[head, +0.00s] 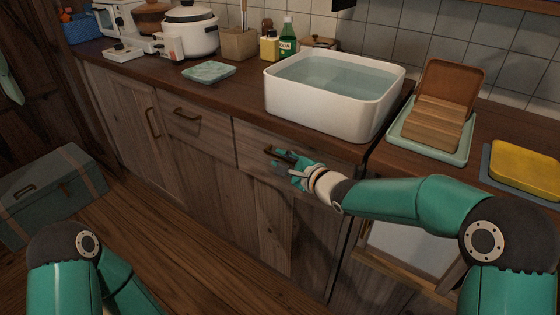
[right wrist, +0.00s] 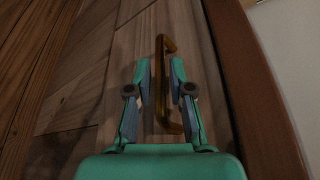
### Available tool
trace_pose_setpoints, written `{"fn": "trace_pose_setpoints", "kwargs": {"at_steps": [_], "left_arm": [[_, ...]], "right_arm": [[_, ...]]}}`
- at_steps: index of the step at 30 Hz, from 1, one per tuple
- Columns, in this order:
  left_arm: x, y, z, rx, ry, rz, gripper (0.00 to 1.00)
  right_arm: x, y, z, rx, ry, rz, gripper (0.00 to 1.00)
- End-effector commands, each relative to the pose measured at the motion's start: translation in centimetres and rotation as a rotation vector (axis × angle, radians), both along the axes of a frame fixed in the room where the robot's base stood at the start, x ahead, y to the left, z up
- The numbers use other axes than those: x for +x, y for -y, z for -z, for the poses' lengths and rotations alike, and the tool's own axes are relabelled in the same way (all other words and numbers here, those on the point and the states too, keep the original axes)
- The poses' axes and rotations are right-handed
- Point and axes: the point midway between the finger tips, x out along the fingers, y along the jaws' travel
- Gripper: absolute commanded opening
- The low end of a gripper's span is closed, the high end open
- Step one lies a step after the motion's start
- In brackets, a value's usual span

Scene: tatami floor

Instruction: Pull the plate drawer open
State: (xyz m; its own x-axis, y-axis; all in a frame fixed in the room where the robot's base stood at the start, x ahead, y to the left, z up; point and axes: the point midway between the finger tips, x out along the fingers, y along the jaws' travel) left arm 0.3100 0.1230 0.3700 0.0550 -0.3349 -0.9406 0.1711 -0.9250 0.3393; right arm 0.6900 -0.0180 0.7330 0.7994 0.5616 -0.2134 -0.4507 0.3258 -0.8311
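A wooden drawer (head: 250,138) sits under the counter, below the white basin, and its front looks flush with the cabinet. Its dark handle (head: 270,151) is partly hidden by my right gripper (head: 283,160). In the right wrist view the brass-coloured handle (right wrist: 161,65) lies between the two fingers of my right gripper (right wrist: 160,70). The fingers are apart, with a gap on each side of the handle. A second drawer (head: 198,128) with its own handle (head: 186,114) is to the left and looks shut. No plates show. My left gripper is out of view.
The basin (head: 330,112) holds water on the counter above. A tray (head: 408,137) with a wooden rack and a yellow sponge-like block (head: 527,166) lie to the right. A grey-green chest (head: 50,195) stands on the floor at left. The floor before the cabinets is clear.

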Motion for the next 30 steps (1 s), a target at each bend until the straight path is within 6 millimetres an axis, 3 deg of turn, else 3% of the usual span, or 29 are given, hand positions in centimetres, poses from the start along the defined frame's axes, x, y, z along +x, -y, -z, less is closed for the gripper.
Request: {"fn": "trace_pose_setpoints", "kwargs": {"at_steps": [6, 10, 19, 20, 25, 30], "left_arm": [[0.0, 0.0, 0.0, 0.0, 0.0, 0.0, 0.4], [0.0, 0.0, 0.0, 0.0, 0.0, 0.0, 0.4], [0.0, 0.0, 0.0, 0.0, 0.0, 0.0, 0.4], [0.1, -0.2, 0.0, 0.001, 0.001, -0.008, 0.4], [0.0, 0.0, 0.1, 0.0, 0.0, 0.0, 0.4], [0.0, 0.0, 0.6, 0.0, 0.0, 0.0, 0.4]], "right_arm": [[0.0, 0.0, 0.0, 0.0, 0.0, 0.0, 0.21], [0.0, 0.0, 0.0, 0.0, 0.0, 0.0, 0.01], [0.0, 0.0, 0.0, 0.0, 0.0, 0.001, 0.0], [-0.1, -1.5, 0.1, 0.001, -0.002, -0.004, 0.0], [-0.3, -0.7, 0.1, -0.001, 0.001, -0.006, 0.0], [-1.5, -2.9, 0.2, -0.001, 0.001, -0.03, 0.0]]}}
